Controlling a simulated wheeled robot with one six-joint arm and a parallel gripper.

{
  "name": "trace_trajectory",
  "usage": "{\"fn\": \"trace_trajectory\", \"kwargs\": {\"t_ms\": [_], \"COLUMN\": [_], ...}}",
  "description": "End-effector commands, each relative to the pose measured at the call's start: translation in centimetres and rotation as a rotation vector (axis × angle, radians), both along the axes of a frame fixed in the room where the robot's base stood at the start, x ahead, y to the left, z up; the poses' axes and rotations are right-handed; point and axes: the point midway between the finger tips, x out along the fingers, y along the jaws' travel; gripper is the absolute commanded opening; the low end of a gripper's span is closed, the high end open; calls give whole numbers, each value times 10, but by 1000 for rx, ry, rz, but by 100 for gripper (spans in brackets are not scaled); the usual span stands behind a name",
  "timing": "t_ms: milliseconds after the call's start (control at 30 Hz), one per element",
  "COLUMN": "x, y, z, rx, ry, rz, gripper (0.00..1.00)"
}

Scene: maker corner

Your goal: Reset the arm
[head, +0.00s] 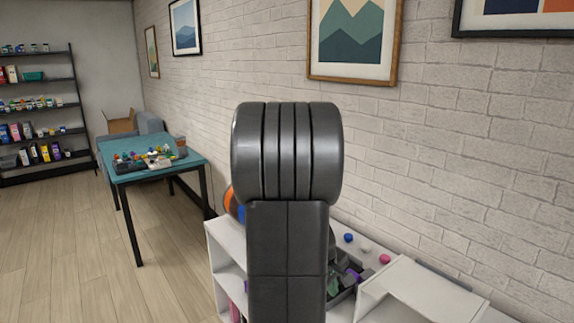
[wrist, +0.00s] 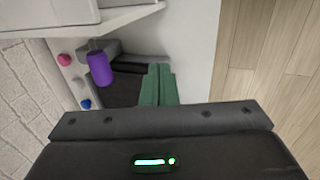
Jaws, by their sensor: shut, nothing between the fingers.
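My gripper (wrist: 158,118) shows as a dark bar across the lower part of the wrist view, above its housing with a small green light. It is shut and holds nothing. My dark arm stands upright in the middle of the head view and hides part of the shelf.
The white shelf unit (head: 409,287) runs along the brick wall. A teal table (head: 122,166) stands left; floor there is clear.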

Motion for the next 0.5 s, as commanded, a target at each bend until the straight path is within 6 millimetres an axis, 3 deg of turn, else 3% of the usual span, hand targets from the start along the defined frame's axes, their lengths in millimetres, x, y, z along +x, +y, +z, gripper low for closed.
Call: {"fn": "trace_trajectory", "kwargs": {"t_ms": [33,500], "x": [0,-19], "y": [2,26], "z": [12,90], "rx": [0,1], "ry": [-9,-7], "rz": [2,1], "gripper": [0,0]}}
